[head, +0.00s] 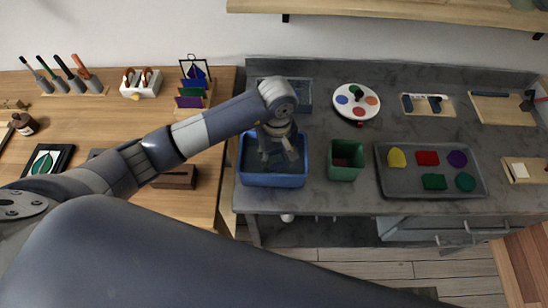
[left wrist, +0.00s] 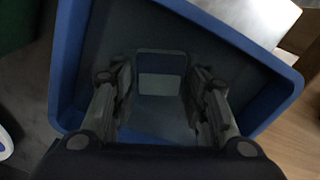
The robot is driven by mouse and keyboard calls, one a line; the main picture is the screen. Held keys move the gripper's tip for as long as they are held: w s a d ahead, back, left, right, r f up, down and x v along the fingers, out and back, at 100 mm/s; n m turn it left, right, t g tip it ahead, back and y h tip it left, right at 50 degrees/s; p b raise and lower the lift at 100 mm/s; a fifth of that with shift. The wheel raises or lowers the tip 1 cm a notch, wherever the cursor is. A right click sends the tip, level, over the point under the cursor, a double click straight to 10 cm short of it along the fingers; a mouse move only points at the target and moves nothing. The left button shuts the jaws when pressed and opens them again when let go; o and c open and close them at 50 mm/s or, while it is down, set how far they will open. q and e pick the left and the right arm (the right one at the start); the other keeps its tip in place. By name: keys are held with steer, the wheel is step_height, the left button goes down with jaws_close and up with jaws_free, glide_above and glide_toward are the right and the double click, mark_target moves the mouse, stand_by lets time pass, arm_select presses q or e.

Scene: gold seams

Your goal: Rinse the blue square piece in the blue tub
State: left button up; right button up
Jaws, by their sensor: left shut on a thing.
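The blue tub (head: 272,181) stands at the left end of the grey counter; its blue rim (left wrist: 66,75) also frames the left wrist view. My left gripper (head: 279,152) reaches down into the tub from above. In the left wrist view, its two fingers (left wrist: 160,95) are on either side of the blue square piece (left wrist: 161,84), shut on it, low inside the tub. The piece looks dark and dim there, and whether it is under water is hard to tell. In the head view, the gripper hides the piece. My right gripper is not in view.
A green bin (head: 346,174) stands just right of the tub. A grey tray (head: 398,185) with several coloured pieces lies farther right. A round palette (head: 356,102) sits behind the bin. The wooden table (head: 110,115) at left holds tools and a rack.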

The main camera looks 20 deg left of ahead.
arm_select(q)
steer(key=shift+d, duration=0.2)
steer(key=shift+a, duration=0.25)
stand_by(0.3)
steer(key=shift+s+a, duration=0.1)
steer(key=shift+a, duration=0.25)
steer(key=shift+r+p, duration=0.7)
steer(key=shift+r, duration=0.85)
step_height(320, 180, up, 8)
steer(key=p, duration=0.4)
steer(key=shift+r, duration=0.2)
stand_by(0.4)
